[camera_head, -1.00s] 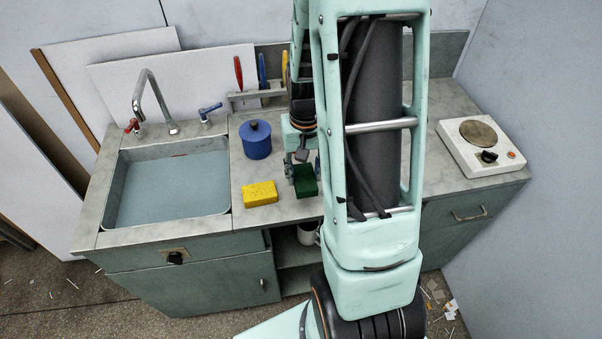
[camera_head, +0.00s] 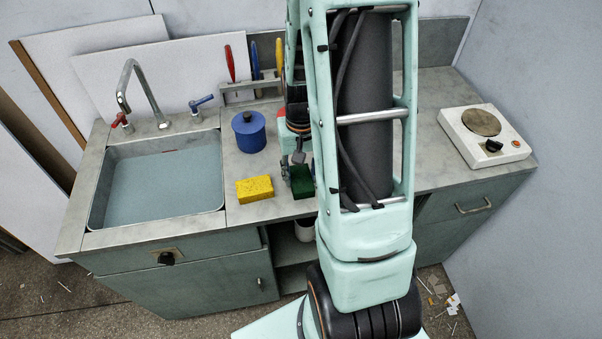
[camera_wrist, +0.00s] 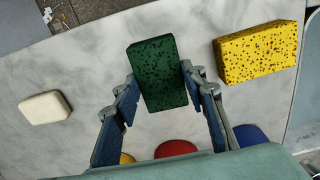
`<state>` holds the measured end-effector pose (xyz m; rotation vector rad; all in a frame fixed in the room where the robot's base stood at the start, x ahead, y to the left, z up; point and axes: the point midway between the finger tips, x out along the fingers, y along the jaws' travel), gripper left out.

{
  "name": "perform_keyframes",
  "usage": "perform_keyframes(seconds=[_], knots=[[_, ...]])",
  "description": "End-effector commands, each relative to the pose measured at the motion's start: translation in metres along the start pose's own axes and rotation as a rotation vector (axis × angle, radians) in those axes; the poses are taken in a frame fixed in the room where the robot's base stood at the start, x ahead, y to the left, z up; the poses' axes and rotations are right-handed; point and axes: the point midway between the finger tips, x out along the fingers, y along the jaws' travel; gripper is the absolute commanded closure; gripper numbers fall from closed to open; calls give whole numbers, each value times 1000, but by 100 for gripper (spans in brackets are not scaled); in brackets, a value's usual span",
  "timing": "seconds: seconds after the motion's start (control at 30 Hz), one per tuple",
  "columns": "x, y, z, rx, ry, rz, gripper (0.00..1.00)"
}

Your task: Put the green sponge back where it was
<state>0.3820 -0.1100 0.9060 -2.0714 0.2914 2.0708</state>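The green sponge (camera_head: 303,181) is on the counter (camera_head: 240,205) near its front edge, right of the yellow sponge (camera_head: 255,189). In the wrist view the green sponge (camera_wrist: 158,75) is between the two fingers of my gripper (camera_wrist: 160,88), which appear to touch its left and right sides. Whether the sponge rests on the counter or is slightly raised is hard to tell. The yellow sponge (camera_wrist: 256,53) lies apart, right of my gripper. In the head view my arm hides part of the gripper and the counter behind it.
A blue lidded pot (camera_head: 249,134) stands behind the yellow sponge. The sink (camera_head: 160,185) is at left and a hotplate (camera_head: 485,135) at right. A tool rack (camera_head: 252,90) is at the back. The wrist view shows a whitish block (camera_wrist: 45,107) on the counter.

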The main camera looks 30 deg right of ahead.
Motion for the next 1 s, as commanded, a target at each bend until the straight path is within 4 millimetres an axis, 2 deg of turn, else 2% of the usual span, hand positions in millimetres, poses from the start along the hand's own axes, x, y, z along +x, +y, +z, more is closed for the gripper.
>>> perform_keyframes(seconds=[0.03, 0.17, 0.43, 0.57, 0.77, 1.0], knots=[[0, 0, 0, 0, 0, 0, 57], [0, 0, 0, 0, 0, 0, 44], [-1, 0, 0, 0, 0, 0, 44], [-7, 0, -1, 0, 2, 0, 44], [-40, 0, -2, -1, 7, 0, 44], [-91, 0, -2, 0, 7, 0, 44]])
